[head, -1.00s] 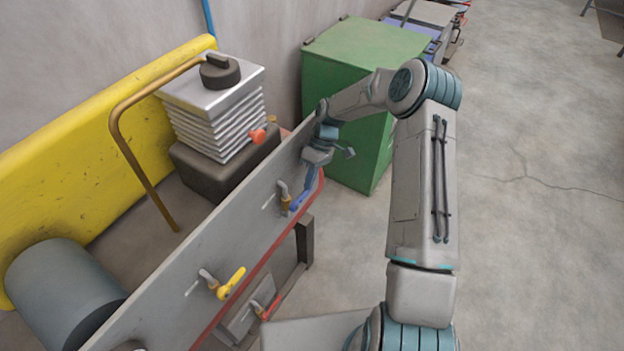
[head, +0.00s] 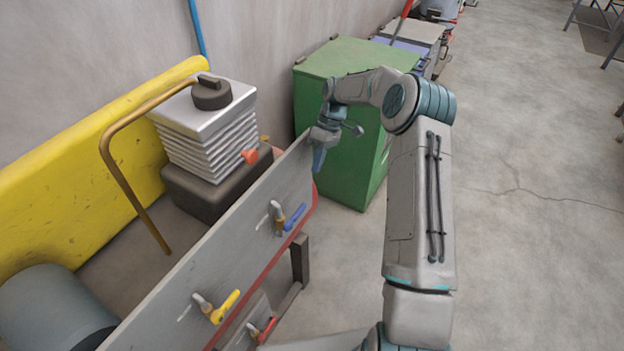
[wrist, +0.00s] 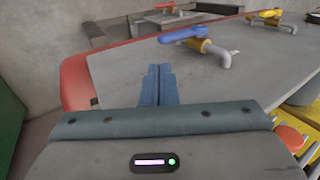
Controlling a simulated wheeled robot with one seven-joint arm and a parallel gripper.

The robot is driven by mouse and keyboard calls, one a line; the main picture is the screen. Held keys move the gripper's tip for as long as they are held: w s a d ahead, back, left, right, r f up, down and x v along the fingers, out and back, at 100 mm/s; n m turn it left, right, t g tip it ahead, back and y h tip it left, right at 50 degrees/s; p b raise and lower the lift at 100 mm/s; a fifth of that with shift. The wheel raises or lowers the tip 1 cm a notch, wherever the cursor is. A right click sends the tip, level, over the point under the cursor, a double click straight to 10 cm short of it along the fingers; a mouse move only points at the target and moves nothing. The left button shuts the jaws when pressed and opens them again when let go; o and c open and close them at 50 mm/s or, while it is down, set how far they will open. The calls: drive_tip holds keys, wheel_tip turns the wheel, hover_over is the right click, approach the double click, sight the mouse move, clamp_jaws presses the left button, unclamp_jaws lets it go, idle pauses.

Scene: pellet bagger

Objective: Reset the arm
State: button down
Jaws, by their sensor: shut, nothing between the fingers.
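My gripper (head: 318,160) is raised near the far right end of the grey panel in the head view, with its fingers pointing down. In the wrist view its two blue fingers (wrist: 157,85) are together with nothing between them. The blue-handled valve (head: 290,217) on the panel stands below and apart from the gripper. It also shows beyond the fingertips in the wrist view (wrist: 185,34).
The grey panel (head: 235,245) also carries a yellow-handled valve (head: 224,306); a red handle (head: 263,329) sits lower. A green cabinet (head: 345,150) stands behind my gripper. A bellows unit (head: 208,125) and bent brown pipe (head: 128,178) are left.

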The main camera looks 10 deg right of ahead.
drive_tip(key=s+r+m+t+h, duration=0.3)
drive_tip(key=s+r+m+h, duration=0.1)
drive_tip(key=s+r, duration=1.15)
drive_tip(key=s+d+r+m+t, duration=0.1)
drive_tip(key=s+r+m+t, duration=0.1)
drive_tip(key=s, duration=0.7)
drive_tip(key=s+d+r+m+t, duration=0.1)
drive_tip(key=s+m+t, duration=0.1)
drive_tip(key=s, duration=0.7)
drive_tip(key=shift+r+m+t, duration=0.3)
drive_tip(key=shift+r+m, duration=0.05)
drive_tip(key=shift+m, duration=0.55)
